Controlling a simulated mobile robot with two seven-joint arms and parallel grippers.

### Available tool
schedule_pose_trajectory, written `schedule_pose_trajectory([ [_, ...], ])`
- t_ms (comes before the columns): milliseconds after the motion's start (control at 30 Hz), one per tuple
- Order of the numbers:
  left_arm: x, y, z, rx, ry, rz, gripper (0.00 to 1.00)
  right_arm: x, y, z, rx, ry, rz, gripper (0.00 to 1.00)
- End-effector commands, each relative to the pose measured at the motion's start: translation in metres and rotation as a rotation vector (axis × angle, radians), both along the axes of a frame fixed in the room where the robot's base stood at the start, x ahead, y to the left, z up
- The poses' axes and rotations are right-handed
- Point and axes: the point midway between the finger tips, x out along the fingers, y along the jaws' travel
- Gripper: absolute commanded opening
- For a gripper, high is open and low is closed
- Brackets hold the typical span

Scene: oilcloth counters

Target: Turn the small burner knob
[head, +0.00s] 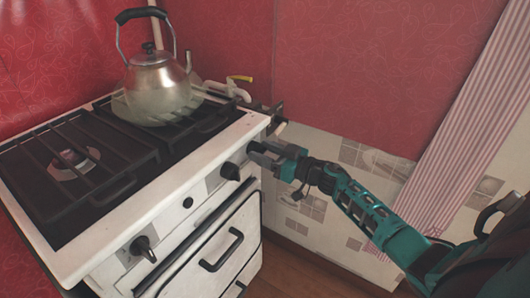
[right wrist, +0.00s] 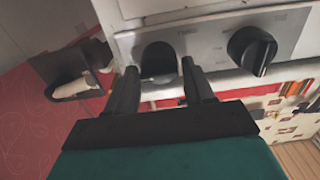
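A white stove carries dark knobs on its front panel. In the head view one round knob (head: 230,171) is near the right end and another knob (head: 145,248) is farther left. My right gripper (head: 257,153) is at the panel's right end. In the right wrist view its two fingers (right wrist: 159,70) are apart, one on each side of a dark knob (right wrist: 158,57). I cannot tell whether they touch it. A second black knob (right wrist: 252,50) is to the right, clear of the fingers. In the head view the gripper hides the knob between its fingers. My left gripper is not in view.
A metal kettle (head: 157,85) stands on the back of the stove grate (head: 110,180). An oven door handle (head: 222,250) sticks out below the knobs. Red wall (head: 370,70) and white tiles are close behind my right arm. A striped curtain (head: 455,130) hangs at the right.

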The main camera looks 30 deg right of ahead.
Motion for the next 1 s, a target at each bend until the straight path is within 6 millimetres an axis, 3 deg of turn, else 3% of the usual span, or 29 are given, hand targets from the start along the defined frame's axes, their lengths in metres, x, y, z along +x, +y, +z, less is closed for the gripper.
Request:
schedule_pose_trajectory([
  [400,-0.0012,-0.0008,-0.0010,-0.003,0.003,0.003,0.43,-0.0002,-0.0001,0.0001,-0.001,0.000,0.000,0.13],
  [733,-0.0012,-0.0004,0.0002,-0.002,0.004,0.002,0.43,-0.0003,-0.0002,0.0005,-0.051,-0.020,0.000,0.13],
  [1000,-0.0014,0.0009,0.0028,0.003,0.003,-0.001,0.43,-0.0007,0.0006,0.0004,-0.218,-0.089,0.001,0.13],
])
